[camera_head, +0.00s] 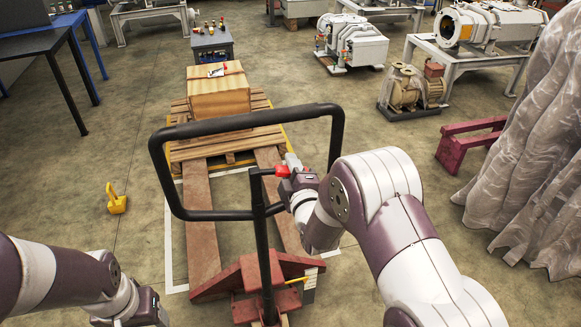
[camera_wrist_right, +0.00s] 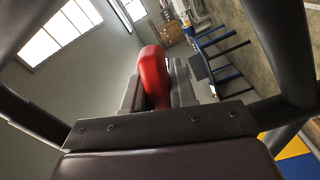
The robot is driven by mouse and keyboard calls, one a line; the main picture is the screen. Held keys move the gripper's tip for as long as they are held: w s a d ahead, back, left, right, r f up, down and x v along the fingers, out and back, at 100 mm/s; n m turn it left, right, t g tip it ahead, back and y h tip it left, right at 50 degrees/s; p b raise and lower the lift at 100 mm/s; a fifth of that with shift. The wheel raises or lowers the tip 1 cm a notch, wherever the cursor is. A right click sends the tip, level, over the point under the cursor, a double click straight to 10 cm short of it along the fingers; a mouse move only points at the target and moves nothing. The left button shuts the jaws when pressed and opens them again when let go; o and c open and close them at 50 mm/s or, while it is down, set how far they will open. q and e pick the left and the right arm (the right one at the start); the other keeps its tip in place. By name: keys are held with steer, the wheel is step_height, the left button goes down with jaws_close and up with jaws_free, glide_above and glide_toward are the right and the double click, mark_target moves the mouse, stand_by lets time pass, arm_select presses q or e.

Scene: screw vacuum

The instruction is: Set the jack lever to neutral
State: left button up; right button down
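The pallet jack's black loop handle (camera_head: 245,120) stands upright in the middle of the head view. The red jack lever (camera_head: 282,171) sticks out to the right at the top of its post, inside the lower part of the loop. My right gripper (camera_head: 290,172) reaches it from the right. In the right wrist view the red lever (camera_wrist_right: 154,78) lies between the two grey fingers, which sit close against its sides; the exact contact is partly hidden. My left gripper (camera_head: 150,316) is low at the left, cut by the bottom edge, its fingers not clear.
The loop handle's bars surround my right gripper closely. The jack's red base (camera_head: 250,280) is below, with a wooden pallet (camera_head: 185,150) and crate (camera_head: 220,100) ahead. A yellow object (camera_head: 117,203) lies on the floor at left. A plastic curtain (camera_head: 530,160) hangs at right.

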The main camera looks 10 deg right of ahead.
step_height(320, 180, up, 2)
steer(key=n, duration=0.2)
steer(key=shift+n+b, duration=0.4)
steer(key=shift+r+n, duration=0.35)
steer(key=shift+n, duration=0.05)
steer(key=c, duration=1)
jaws_free()
steer(key=shift+s, duration=0.1)
